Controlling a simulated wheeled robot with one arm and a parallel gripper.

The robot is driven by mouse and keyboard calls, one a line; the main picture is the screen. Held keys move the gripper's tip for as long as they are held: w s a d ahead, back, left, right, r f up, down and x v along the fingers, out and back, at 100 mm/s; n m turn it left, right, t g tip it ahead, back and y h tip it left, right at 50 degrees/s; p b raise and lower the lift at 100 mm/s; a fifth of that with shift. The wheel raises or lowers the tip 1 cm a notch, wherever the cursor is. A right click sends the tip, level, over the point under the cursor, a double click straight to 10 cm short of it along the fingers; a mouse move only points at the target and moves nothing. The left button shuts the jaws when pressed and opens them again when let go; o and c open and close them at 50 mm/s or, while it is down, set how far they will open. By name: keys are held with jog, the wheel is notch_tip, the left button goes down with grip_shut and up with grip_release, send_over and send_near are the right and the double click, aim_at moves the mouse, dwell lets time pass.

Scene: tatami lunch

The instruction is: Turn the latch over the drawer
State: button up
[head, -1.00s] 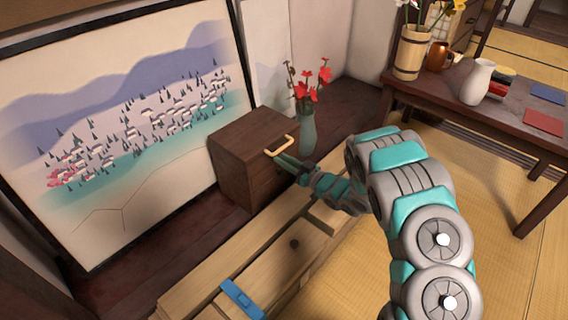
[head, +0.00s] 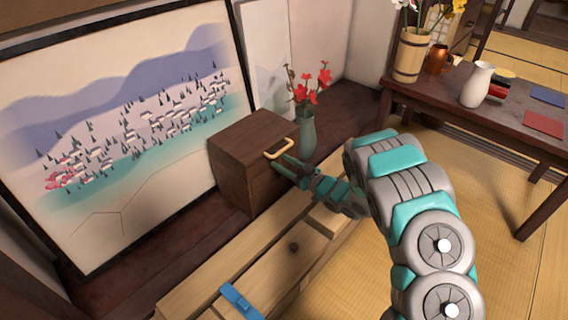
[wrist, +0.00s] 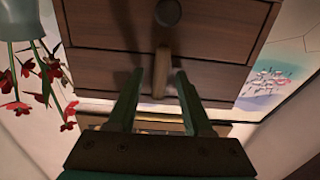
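A dark brown wooden cabinet (head: 232,170) stands by the painted panel. In the wrist view, which shows the scene upside down, its drawer front (wrist: 110,20) has a dark round knob (wrist: 168,12). A lighter wooden latch bar (wrist: 161,72) lies across the seam beside the drawer, lengthwise upright in the picture. My gripper (wrist: 160,82) is open, with its green fingers on either side of the latch and gaps showing on both sides.
A vase (head: 307,135) of red flowers stands close beside the cabinet. A light wooden chest (head: 270,262) with a blue piece (head: 241,299) is in front. A dark table (head: 460,112) with a white jug (head: 477,85) stands at right. Tatami floor (head: 510,270) is clear at right.

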jog(key=v, duration=0.7)
jog(key=shift+s+d, duration=0.3)
dwell(0.4)
